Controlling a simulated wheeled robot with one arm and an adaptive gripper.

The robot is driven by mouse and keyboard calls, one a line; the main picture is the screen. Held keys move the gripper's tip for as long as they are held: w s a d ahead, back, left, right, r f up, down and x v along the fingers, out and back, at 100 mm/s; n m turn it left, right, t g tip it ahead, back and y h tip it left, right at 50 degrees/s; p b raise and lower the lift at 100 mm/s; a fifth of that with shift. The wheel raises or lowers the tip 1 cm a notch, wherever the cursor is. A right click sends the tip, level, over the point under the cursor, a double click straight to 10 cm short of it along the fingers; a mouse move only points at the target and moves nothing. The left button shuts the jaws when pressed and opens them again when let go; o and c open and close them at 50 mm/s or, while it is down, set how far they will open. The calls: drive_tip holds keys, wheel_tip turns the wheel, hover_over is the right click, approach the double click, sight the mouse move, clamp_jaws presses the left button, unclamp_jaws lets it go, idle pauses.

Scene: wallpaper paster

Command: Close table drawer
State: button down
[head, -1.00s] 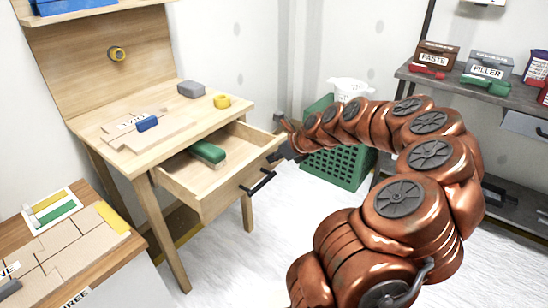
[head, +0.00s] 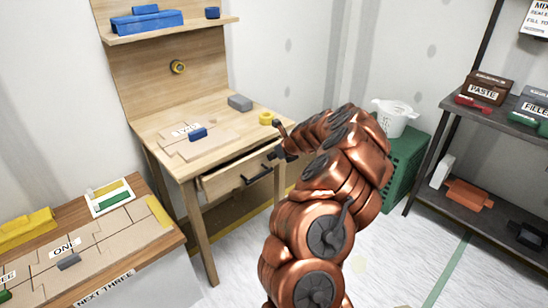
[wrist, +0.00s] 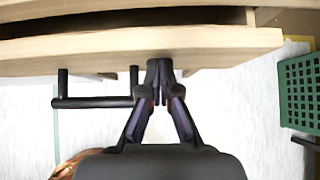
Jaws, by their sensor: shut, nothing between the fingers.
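The wooden table (head: 218,128) stands against the wall, and its drawer (head: 237,175) is open by a narrow gap. The drawer front also shows in the wrist view (wrist: 225,45), with a dark gap behind its top edge. The black bar handle (head: 256,176) is on the drawer front and also shows in the wrist view (wrist: 95,102). My gripper (head: 277,155) is shut and empty. In the wrist view its fingertips (wrist: 160,64) are at the drawer front, just right of the handle. They look to be touching the front. The drawer's inside is hidden.
On the tabletop are a grey block (head: 240,103), a yellow tape roll (head: 265,118) and a blue block (head: 198,134). A green crate (head: 405,165) stands right of my arm. A work surface (head: 95,250) is at front left; a dark shelf (head: 455,155) is at right.

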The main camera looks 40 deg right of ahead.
drive_tip(key=shift+w, duration=1)
drive_tip(key=shift+s+r+p, duration=0.1)
drive_tip(key=shift+p, duration=0.25)
